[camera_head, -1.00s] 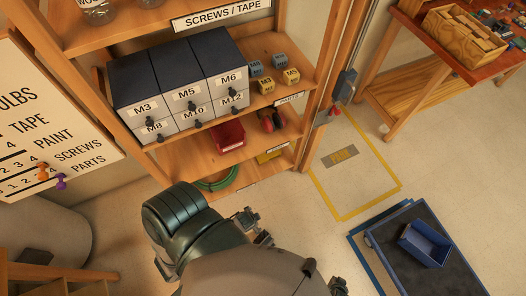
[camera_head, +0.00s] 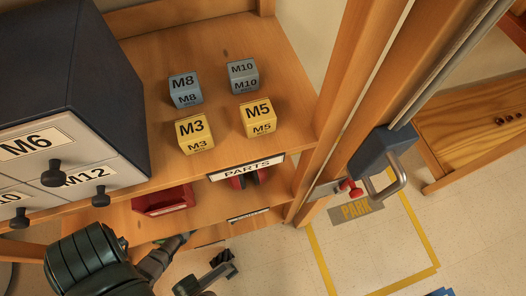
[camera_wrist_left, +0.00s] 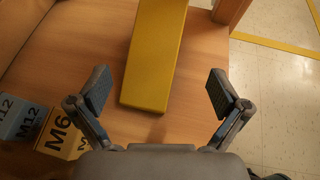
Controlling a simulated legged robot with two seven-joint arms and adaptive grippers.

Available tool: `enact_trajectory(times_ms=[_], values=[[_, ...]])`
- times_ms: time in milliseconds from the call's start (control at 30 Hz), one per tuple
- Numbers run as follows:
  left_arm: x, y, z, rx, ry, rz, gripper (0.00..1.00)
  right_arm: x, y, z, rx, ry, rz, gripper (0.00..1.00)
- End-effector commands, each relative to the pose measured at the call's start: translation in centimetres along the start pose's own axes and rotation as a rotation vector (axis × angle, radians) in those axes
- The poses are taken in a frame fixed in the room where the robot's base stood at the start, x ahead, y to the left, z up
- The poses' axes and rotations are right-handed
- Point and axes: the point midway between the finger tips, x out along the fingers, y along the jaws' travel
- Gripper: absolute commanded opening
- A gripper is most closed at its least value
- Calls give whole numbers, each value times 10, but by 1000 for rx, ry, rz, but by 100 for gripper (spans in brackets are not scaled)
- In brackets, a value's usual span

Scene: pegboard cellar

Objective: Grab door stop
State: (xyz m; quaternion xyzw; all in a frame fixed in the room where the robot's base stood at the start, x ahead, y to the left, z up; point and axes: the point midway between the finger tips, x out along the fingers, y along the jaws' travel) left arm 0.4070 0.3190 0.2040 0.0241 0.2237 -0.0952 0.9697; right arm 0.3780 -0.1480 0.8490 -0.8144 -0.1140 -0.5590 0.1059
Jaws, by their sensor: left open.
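A long yellow block (camera_wrist_left: 155,55), apparently the door stop, lies on a wooden shelf in the left wrist view. Its near end sits between and ahead of my left gripper's (camera_wrist_left: 160,92) spread fingers, with a gap on both sides. Nothing is held. In the head view my left gripper (camera_head: 208,252) is at the bottom, in front of the lower shelves, and the yellow block cannot be made out there. My right gripper is not in view.
Blue and yellow labelled cubes (camera_head: 258,117) stand on the upper shelf beside dark drawer units (camera_head: 70,80). A red bin (camera_head: 163,200) is below. Cubes marked M12 and M6 (camera_wrist_left: 62,135) sit near the left finger. A post with a blue latch (camera_head: 385,155) stands at right.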

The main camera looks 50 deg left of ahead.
Motion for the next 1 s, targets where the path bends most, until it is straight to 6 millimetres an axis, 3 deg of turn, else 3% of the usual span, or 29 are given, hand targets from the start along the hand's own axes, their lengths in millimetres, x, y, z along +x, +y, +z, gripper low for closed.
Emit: enact_trajectory(times_ms=[433, 733, 767, 1000], values=[[63, 5, -8, -5, 2, -3, 100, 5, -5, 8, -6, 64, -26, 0], [70, 5, -3, -4, -3, -2, 100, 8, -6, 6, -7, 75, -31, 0], [70, 5, -3, -4, -2, -2, 98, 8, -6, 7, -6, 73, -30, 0], [70, 5, -4, -5, -2, -2, 38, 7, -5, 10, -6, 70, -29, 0]])
